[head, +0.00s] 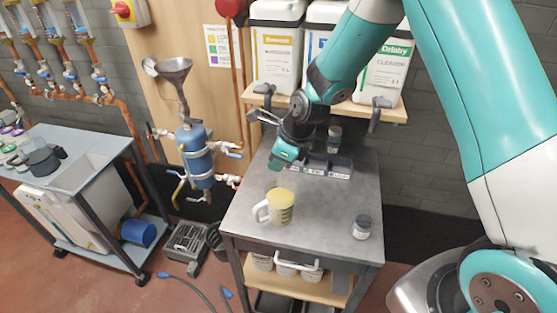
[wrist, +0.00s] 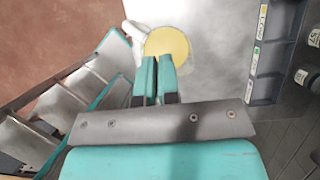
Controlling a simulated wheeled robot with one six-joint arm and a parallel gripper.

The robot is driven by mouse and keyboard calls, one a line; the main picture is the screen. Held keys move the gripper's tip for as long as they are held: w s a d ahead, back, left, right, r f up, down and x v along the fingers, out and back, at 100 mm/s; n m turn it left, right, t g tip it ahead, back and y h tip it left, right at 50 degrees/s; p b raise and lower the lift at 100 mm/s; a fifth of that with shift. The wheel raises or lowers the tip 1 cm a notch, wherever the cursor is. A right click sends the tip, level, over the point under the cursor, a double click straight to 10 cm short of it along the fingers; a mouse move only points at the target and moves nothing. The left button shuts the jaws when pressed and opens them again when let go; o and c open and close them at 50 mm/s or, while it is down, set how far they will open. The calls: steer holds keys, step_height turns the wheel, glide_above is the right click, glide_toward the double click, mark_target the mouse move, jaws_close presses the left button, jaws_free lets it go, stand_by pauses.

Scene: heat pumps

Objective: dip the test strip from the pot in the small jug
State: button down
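The small jug (head: 281,207) stands on the grey bench top, with a white handle on its left and yellow contents. In the wrist view the yellow round of the jug (wrist: 168,42) lies just beyond my fingertips. My gripper (head: 285,163) is above and behind the jug in the head view. In the wrist view the two teal fingers of my gripper (wrist: 157,62) are close together with a narrow gap. I cannot make out a test strip between them. A small dark-lidded pot (head: 362,227) stands at the right front of the bench; whether it holds strips is not visible.
A dark compartment tray (head: 340,167) with labels lies at the back of the bench, with a jar (head: 334,135) behind it. White canisters (head: 276,50) stand on a shelf above. The bench front (head: 310,236) between jug and pot is clear.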

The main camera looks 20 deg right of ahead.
steer(key=shift+f+b, duration=2.65)
steer(key=shift+f, duration=1.8)
steer(key=shift+r, duration=0.1)
step_height(320, 180, up, 11)
steer(key=p, duration=0.9)
